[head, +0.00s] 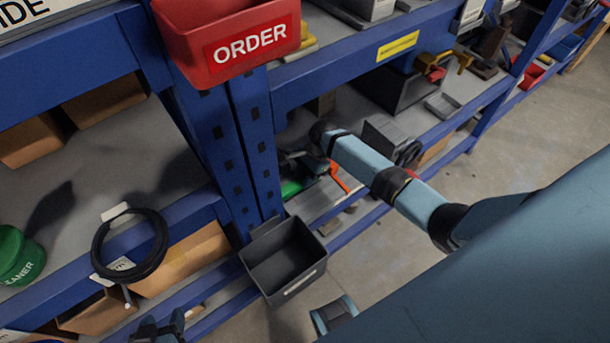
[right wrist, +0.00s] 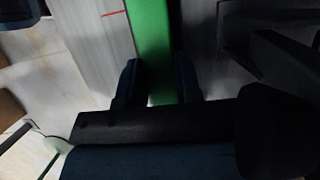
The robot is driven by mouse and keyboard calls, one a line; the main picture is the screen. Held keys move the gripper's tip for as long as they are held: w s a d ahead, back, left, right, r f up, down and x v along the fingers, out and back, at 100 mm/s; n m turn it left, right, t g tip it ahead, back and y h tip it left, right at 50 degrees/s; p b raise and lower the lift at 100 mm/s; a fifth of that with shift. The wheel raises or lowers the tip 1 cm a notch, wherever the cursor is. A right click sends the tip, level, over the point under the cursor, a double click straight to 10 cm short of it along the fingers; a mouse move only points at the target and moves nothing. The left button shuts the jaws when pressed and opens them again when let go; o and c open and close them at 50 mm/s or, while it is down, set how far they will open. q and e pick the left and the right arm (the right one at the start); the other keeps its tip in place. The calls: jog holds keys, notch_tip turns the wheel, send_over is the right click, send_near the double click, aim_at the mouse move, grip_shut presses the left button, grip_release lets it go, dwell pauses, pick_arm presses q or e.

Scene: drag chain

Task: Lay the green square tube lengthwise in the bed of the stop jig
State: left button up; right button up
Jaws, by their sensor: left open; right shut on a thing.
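The green square tube (right wrist: 152,45) runs up the right wrist view between the two dark fingers of my right gripper (right wrist: 157,78), which is shut on it. In the head view, my right gripper (head: 304,164) reaches into the shelf behind the blue post, and a short green part of the tube (head: 290,188) shows below it. The tube's far ends are hidden. A pale grey surface with a red line (right wrist: 105,45) lies left of the tube; I cannot tell whether it is the stop jig. My left gripper (head: 158,328) is open and empty at the bottom edge.
A blue shelf post (head: 255,140) stands close left of my right gripper. An orange-red handle (head: 338,178) is just right of it. A black bin (head: 285,262) hangs below the post, and a red ORDER bin (head: 228,38) above. Open floor lies to the right.

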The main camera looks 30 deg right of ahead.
jog(key=o, duration=0.9)
jog(key=shift+s+f, duration=0.1)
jog(key=shift+f, duration=0.15)
jog(key=shift+o, duration=0.6)
jog(key=shift+f, duration=0.15)
pick_arm(q)
jog(key=shift+s+f, duration=0.1)
jog(key=shift+f, duration=0.3)
pick_arm(e)
jog(key=shift+s, duration=0.1)
pick_arm(q)
jog(key=shift+a+r, duration=0.1)
pick_arm(e)
jog(key=shift+s+f, duration=0.1)
jog(key=shift+f, duration=0.05)
jog(key=shift+r, duration=0.25)
pick_arm(q)
jog(key=shift+r+p, duration=0.7)
jog(key=shift+p, duration=0.25)
pick_arm(e)
jog(key=v, duration=1.2)
jog(key=shift+w+r, duration=0.3)
jog(key=shift+r, duration=0.1)
